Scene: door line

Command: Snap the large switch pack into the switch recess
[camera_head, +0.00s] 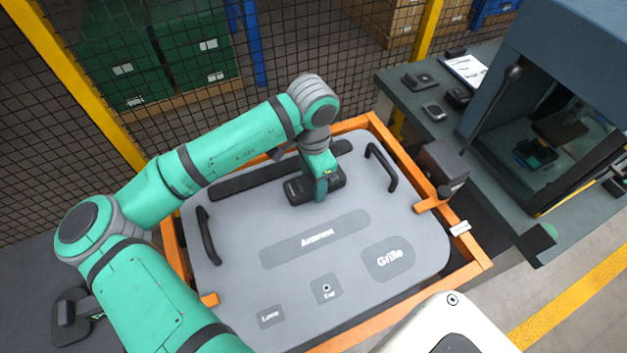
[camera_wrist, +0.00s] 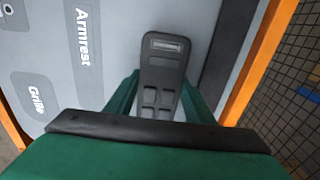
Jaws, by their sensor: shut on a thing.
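The large switch pack (camera_head: 299,190) is a dark, elongated block with several buttons, over the upper middle of the grey door panel (camera_head: 230,235). My gripper (camera_head: 321,188) is shut on it from above, near its middle. In the wrist view the pack (camera_wrist: 164,60) shows between the two green fingers (camera_wrist: 162,95), with a pale slotted window at its far end and square buttons nearer. The near end is hidden behind my gripper. The switch recess is not visible; the pack and gripper cover that area. I cannot tell whether the pack sits in a recess or just above the panel.
The panel lies in an orange frame (camera_head: 378,128), with black handles (camera_head: 381,166) (camera_head: 207,236) at both sides and a long dark strip (camera_head: 245,180) behind the pack. A grey box (camera_head: 442,166) stands at the frame's right. A bench (camera_head: 412,108) and machine are farther right; mesh fencing is behind.

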